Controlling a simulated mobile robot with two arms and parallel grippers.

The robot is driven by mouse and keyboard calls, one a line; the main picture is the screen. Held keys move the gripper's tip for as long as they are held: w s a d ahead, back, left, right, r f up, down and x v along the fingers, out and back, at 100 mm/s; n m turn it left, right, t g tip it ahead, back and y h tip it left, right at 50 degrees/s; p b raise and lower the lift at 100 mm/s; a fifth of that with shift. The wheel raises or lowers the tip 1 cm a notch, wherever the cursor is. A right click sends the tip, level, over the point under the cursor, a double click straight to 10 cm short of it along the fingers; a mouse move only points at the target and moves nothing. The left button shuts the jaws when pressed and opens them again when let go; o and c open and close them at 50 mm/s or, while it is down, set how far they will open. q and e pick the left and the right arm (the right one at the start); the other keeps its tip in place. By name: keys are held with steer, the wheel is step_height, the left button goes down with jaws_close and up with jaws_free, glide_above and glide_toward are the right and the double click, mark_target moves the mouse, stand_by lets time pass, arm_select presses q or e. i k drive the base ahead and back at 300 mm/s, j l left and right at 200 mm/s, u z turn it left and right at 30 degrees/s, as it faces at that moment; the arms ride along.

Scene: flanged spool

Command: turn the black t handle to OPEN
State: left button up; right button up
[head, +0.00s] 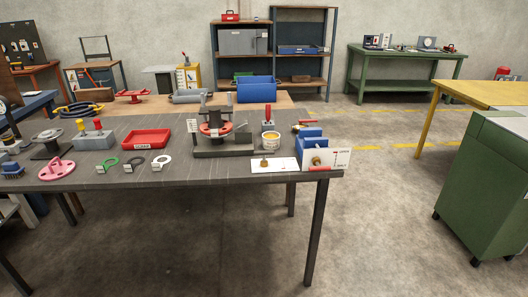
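A white panel (341,156) with small lettering, seemingly OPEN at its upper right, stands at the front right corner of the dark workbench (200,177). A round brass-coloured fitting (316,160) is on its left part, and a red bar (319,168) shows at its lower edge. The panel is too small in view for me to make out a black T handle or which way it points. Neither of my grippers is in view.
A white card with a brass piece (264,163) lies left of the panel; a blue block (310,138) is behind it. A fixture with a red flanged spool (215,128), a red tray (146,139) and several parts fill the bench. Floor is clear in front; a green cabinet (485,185) stands right.

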mark_target(264, 153)
steer(key=i+j+z, duration=0.2)
steer(key=i+j, duration=0.2)
steer(key=j, duration=0.25)
steer(key=i+j+z, duration=0.1)
steer(key=j, duration=0.25)
steer(key=i+j+z, duration=0.1)
steer(key=i+j, duration=0.3)
steer(key=j, duration=0.3)
steer(key=i+z, duration=0.05)
